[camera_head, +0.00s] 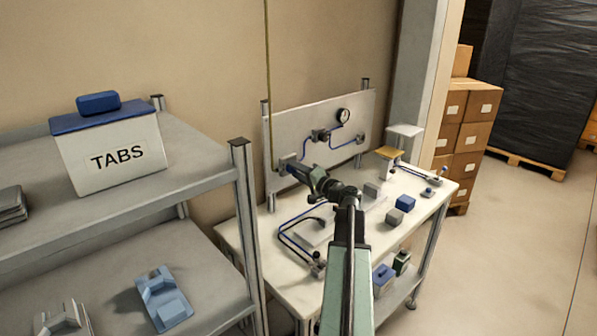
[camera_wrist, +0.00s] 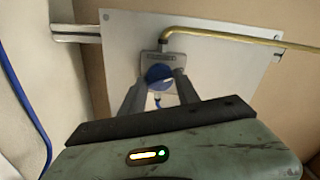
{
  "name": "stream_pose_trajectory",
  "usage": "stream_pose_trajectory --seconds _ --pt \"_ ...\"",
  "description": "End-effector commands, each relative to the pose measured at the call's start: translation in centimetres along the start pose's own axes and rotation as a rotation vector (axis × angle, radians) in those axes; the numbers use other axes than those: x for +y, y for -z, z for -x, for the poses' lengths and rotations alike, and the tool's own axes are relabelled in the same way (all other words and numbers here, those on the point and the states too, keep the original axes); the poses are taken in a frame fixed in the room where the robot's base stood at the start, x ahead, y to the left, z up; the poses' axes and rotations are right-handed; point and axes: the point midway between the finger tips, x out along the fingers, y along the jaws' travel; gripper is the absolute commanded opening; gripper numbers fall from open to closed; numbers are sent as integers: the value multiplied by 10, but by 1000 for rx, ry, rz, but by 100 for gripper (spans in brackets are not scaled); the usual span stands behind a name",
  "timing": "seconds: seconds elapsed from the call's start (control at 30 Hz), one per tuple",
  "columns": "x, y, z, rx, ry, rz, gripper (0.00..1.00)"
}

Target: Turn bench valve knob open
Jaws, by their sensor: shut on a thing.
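The valve knob (camera_wrist: 159,76) is round and blue, on a small grey plate (camera_wrist: 178,62) fixed to the upright back panel of the bench. In the wrist view my gripper (camera_wrist: 160,84) has one finger on each side of the knob and is shut on it. In the head view my gripper (camera_head: 288,166) reaches the lower left of the panel (camera_head: 345,105). The knob is mostly hidden there by my gripper and arm. A pale line shows on the knob's face, but its exact setting is too small to tell.
A brass pipe (camera_wrist: 235,39) runs from above the knob to the right. A grey shelf (camera_head: 200,185) with a TABS box (camera_head: 115,155) stands at left. Floor at right is clear.

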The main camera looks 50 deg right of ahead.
Motion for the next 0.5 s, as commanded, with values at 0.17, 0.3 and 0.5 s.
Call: stream_pose_trajectory --seconds 0.17,0.3,0.5 --pt "1 -2 1 -5 -3 -157 0" --pt "1 -2 1 -5 -4 -272 0" --pt "1 -2 1 -5 -4 -401 0"
